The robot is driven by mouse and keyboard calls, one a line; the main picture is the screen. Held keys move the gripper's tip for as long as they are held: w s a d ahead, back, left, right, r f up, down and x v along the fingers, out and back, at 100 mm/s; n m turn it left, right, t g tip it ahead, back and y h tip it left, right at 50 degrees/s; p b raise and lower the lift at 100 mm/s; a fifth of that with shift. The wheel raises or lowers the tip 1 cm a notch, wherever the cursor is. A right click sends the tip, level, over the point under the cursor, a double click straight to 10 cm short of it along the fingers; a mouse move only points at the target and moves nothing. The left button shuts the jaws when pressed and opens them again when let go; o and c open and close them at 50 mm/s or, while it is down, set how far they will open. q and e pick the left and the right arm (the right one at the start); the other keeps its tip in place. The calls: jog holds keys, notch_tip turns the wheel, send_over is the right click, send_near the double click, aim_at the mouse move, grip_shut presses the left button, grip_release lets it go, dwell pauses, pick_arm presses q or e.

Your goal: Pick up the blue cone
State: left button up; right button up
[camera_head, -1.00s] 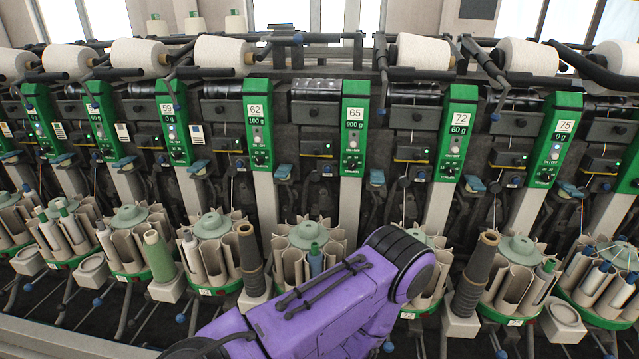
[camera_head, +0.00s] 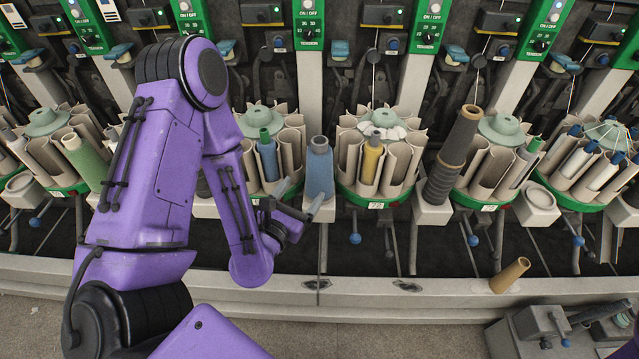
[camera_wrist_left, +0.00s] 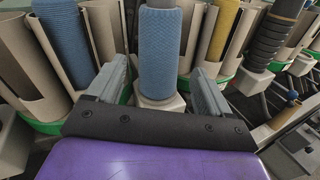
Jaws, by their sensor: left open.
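The blue cone (camera_head: 319,172) stands upright on a pale block between two round magazines in the head view. In the left wrist view the blue cone (camera_wrist_left: 159,50) rises in the middle, its lower part between the jaws. My left gripper (camera_head: 300,198) is open and low at the cone, reaching in from the front left. In the left wrist view one finger of the left gripper (camera_wrist_left: 158,78) is on each side of the cone, with a gap visible on both sides. The cone is not gripped. My right gripper is not in view.
A magazine with a blue bobbin (camera_head: 267,158) is left of the cone, and one with a yellow bobbin (camera_head: 371,160) is right. A dark ribbed cone (camera_head: 452,160) stands further right. Floor shows at the bottom.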

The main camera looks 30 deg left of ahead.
aim_at(314, 172)
pick_arm(q)
jog(key=b, duration=0.1)
jog(key=w+n+b, duration=0.1)
jog(key=w+b, duration=0.1)
jog(key=shift+w+a+r+n+t, duration=0.2)
jog(key=shift+w+a+n+t, duration=0.1)
jog(key=shift+t, duration=0.1)
jog(key=w, duration=0.5)
jog(key=w+a, duration=0.1)
jog(key=w, duration=0.1)
jog(key=shift+w+p, duration=0.15)
jog(key=shift+p, duration=0.25)
jog(key=shift+w+a, duration=0.1)
jog(key=shift+w, duration=0.3)
jog(key=c, duration=0.7)
